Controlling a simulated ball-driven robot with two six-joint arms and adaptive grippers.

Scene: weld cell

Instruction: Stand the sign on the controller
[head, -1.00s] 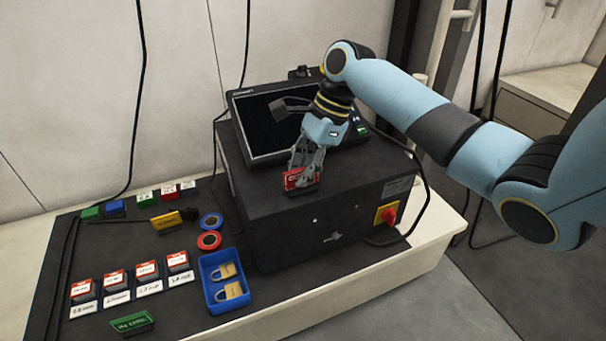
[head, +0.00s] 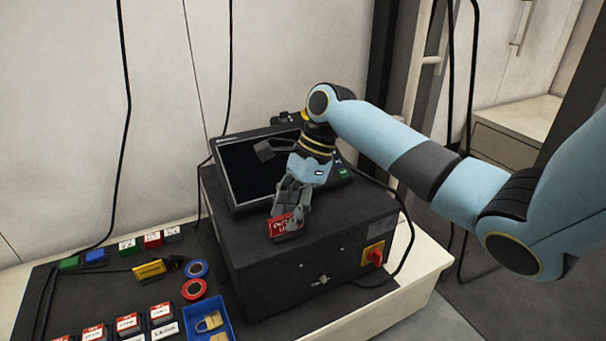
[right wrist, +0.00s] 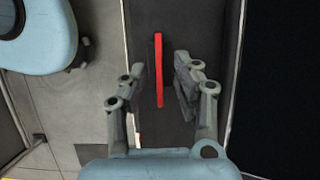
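The red sign (head: 286,225) with white lettering stands on the front part of the top of the black controller (head: 265,270). My right gripper (head: 288,207) is around it from above. In the right wrist view the sign shows edge-on as a thin red strip (right wrist: 158,70), upright between the fingers of the right gripper (right wrist: 159,82). The fingers are open, with a gap on each side of the sign. The controller's dark top (right wrist: 180,20) shows beneath. My left gripper is not in view.
A tilted screen (head: 262,165) sits behind the sign on the controller. A red knob (head: 373,255) is on the controller's front. Tape rolls (head: 194,289), a blue tray with padlocks (head: 226,318) and several small tags (head: 127,325) lie on the dark mat to the left.

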